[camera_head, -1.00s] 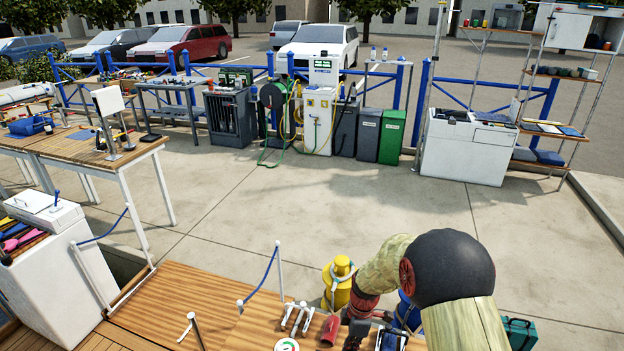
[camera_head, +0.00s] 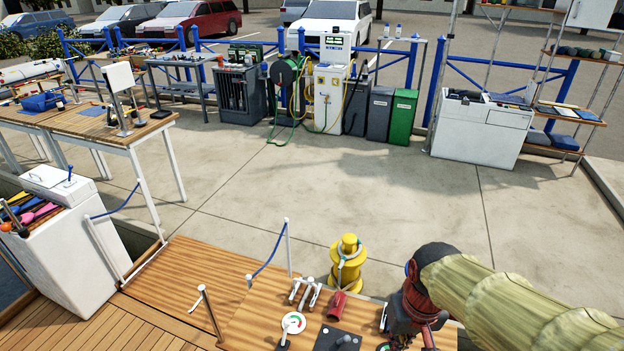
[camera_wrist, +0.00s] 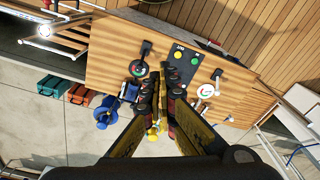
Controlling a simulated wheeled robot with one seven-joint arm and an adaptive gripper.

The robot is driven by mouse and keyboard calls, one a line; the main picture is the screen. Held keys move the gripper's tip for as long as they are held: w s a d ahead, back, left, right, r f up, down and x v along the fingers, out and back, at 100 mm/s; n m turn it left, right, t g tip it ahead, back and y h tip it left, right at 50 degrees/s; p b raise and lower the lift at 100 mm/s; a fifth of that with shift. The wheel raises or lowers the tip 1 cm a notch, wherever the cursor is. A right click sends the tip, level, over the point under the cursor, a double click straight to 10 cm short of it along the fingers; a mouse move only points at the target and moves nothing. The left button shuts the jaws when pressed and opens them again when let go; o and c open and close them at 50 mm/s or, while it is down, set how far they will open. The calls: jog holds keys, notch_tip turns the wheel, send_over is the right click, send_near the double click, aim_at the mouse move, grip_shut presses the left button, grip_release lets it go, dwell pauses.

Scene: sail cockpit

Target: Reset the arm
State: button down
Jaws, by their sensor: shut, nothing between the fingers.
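My gripper (camera_wrist: 158,86) shows in the wrist view with its two dark fingers close together and nothing between them. It is over the wooden control panel (camera_wrist: 110,45), though I cannot tell the exact gap. The panel carries a round gauge (camera_wrist: 138,68) on the left, another gauge (camera_wrist: 206,91) on the right, and a black plate with a yellow button (camera_wrist: 178,55) and a green button (camera_wrist: 196,59). In the head view my arm (camera_head: 500,290) reaches in from the lower right to the panel (camera_head: 255,318); the fingertips are not clear there.
On the panel in the head view are levers (camera_head: 305,292), a red piece (camera_head: 338,305) and a gauge (camera_head: 292,322). Tables (camera_head: 120,130) are at left, a fuel pump (camera_head: 330,95) at the back. The concrete floor between is clear.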

jog(key=s+d+r+t, duration=0.1)
jog(key=s+r+t, duration=0.3)
jog(key=r, duration=0.7)
jog(key=shift+s+d+r+m+t, duration=0.15)
jog(key=shift+s+m+t, duration=0.15)
jog(key=shift+s, duration=0.65)
jog(key=shift+d, duration=0.1)
